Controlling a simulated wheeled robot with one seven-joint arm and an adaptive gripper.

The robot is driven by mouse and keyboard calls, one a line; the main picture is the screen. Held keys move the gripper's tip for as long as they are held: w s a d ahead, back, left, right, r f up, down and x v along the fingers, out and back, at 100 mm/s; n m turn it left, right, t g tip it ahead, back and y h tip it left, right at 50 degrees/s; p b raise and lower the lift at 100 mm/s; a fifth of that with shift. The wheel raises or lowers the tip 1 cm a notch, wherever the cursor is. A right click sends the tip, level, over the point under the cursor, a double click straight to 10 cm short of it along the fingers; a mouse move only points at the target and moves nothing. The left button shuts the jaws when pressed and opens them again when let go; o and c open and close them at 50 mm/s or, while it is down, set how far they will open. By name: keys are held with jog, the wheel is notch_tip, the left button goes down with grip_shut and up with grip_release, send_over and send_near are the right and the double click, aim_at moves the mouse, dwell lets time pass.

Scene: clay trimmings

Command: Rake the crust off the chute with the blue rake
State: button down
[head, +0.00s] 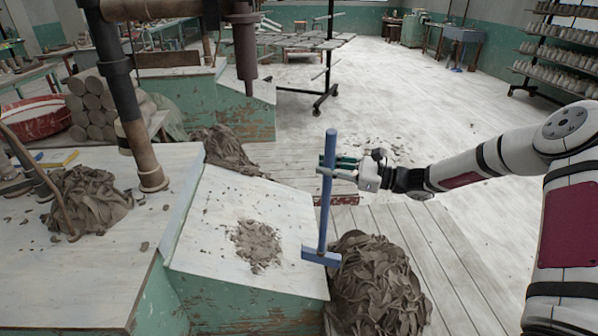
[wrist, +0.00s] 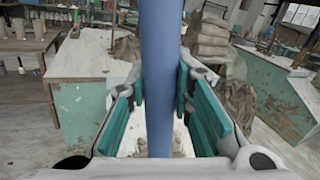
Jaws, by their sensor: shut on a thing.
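My gripper (head: 345,172) is shut on the handle of the blue rake (head: 325,215). The rake is about upright, with its short crosswise head (head: 321,257) at the bottom, near the right edge of the chute (head: 210,225). I cannot tell whether the head touches the chute. The grey crust (head: 257,245) lies as a crumbly patch on the sloping pale chute, left of the rake head. In the wrist view the handle (wrist: 160,75) runs top to bottom between the teal finger pads.
A big heap of clay trimmings (head: 378,285) lies on the floor right of the chute. Another heap (head: 88,200) sits on the table (head: 75,270) at left, beside a brown post (head: 130,110). A second chute (head: 245,105) stands behind. Plank floor at right is clear.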

jog(key=w+a+n+g+y+b, duration=0.1)
jog(key=a+n+g+b, duration=0.6)
jog(key=b, duration=0.8)
jog(key=shift+w+f+n+y+b, duration=0.2)
jog(key=shift+f+n+y+b, duration=0.2)
jog(key=shift+n, duration=0.1)
jog(key=shift+a, duration=0.1)
jog(key=shift+s, duration=0.1)
jog(key=shift+a+f+b, duration=0.4)
jog(key=shift+f+b, duration=0.4)
jog(key=shift+f, duration=0.1)
jog(key=shift+a+f+b, duration=0.45)
jog(key=shift+f+b, duration=0.3)
jog(key=shift+f, duration=0.15)
jog(key=shift+a+f+b, duration=0.4)
jog(key=shift+f+b, duration=0.4)
jog(key=shift+f, duration=0.1)
jog(key=shift+a, duration=0.1)
